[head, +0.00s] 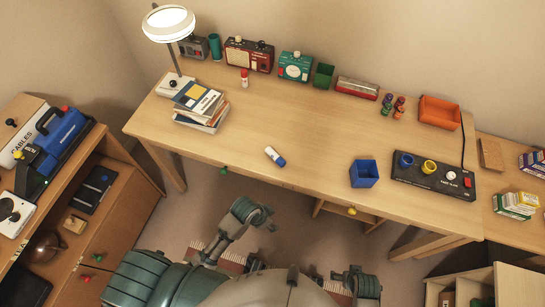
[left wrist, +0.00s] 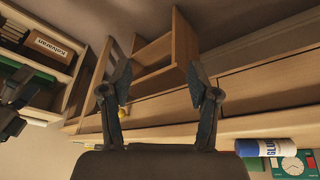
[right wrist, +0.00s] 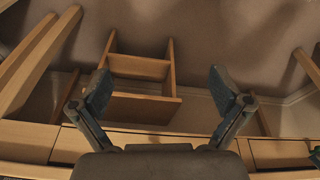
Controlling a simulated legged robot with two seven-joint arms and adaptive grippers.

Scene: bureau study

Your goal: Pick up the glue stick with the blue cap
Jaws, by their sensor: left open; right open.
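The glue stick with the blue cap (head: 275,156) lies on its side on the desk near the front edge, white body to the upper left and cap to the lower right. It also shows at the lower right of the left wrist view (left wrist: 278,146). My left gripper (head: 268,217) is open and empty, in front of and below the desk edge, apart from the glue stick. Its spread fingers show in the left wrist view (left wrist: 158,75). My right gripper (right wrist: 160,82) is open and empty, low in front of the desk; in the head view (head: 364,280) it is farther right.
A similar stick with a red cap (head: 244,79) stands farther back on the desk (head: 310,130). A book stack (head: 201,107) is to the left; a blue bin (head: 364,174) and black control box (head: 434,177) are to the right. The desk around the blue-capped stick is clear.

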